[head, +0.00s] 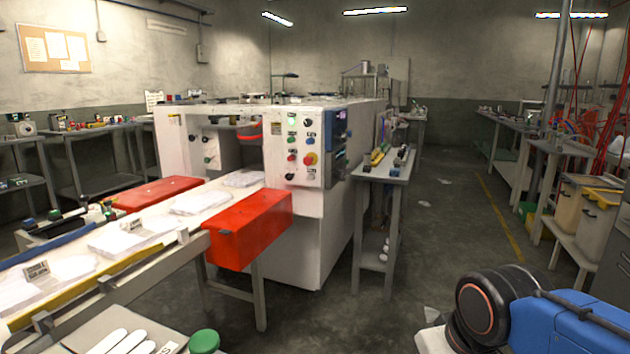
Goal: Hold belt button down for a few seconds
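The white machine (330,235) stands in the middle with a control panel (301,172) on its near face. The panel carries several small round buttons and knobs in green, red, blue and black. A larger red button with a yellow surround (311,158) sits at the panel's right. The labels are too small to read, so I cannot tell which one is the belt button. A conveyor belt (155,222) with white sheets on it runs from the machine to the lower left. My gripper is not in view; part of my arm shows at the lower right, apart from the machine.
A red box-shaped cover (248,228) juts out on the belt's near side, below and left of the panel. A narrow grey side table (383,172) stands right of the machine.

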